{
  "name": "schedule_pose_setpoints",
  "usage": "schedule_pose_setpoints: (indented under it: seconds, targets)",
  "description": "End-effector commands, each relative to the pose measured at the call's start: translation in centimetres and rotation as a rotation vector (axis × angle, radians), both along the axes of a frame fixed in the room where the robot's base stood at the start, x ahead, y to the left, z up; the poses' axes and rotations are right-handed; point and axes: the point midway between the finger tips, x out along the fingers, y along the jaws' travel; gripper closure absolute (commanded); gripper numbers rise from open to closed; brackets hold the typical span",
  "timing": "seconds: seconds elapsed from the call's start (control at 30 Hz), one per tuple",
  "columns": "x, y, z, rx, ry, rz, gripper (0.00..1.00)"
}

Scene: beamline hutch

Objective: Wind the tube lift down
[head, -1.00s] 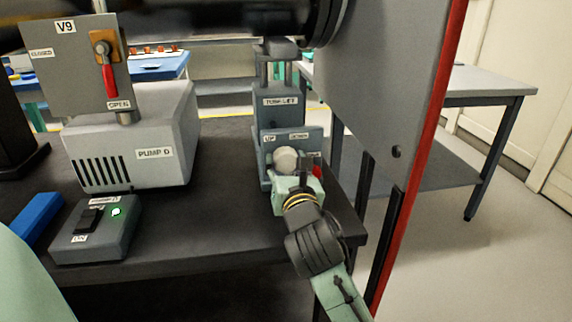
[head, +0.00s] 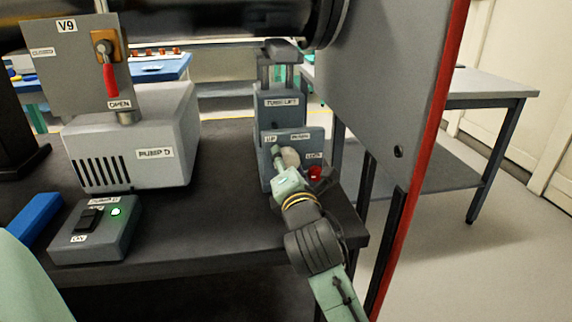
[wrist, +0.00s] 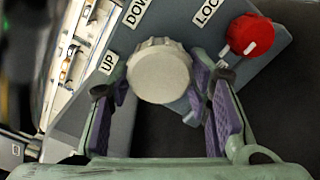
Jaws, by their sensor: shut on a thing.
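The tube lift (head: 281,112) is a blue-grey unit standing at the right end of the dark bench, under the black tube (head: 200,20). Its front box has UP and DOWN labels above a pale round knob (head: 291,157). A red lock knob (head: 315,173) sits at its right and also shows in the wrist view (wrist: 250,34). My gripper (head: 284,160) reaches the front of the lift and is shut on the pale knob. In the wrist view the purple-padded fingers stand either side of the knob (wrist: 160,70).
A grey panel with a red edge (head: 425,150) stands close to the right of my arm. Left on the bench are pump D (head: 135,140), a switch box with a green light (head: 95,230) and the V9 valve panel (head: 70,70) with its red handle.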

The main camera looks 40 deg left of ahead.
Motion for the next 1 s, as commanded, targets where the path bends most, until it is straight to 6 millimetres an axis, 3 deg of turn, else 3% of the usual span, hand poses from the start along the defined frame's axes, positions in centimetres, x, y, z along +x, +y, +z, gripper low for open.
schedule_pose_setpoints:
  seconds: [1.0]
  targets:
    - [-0.09,0.07,0.61,0.628,0.739,0.001,0.83]
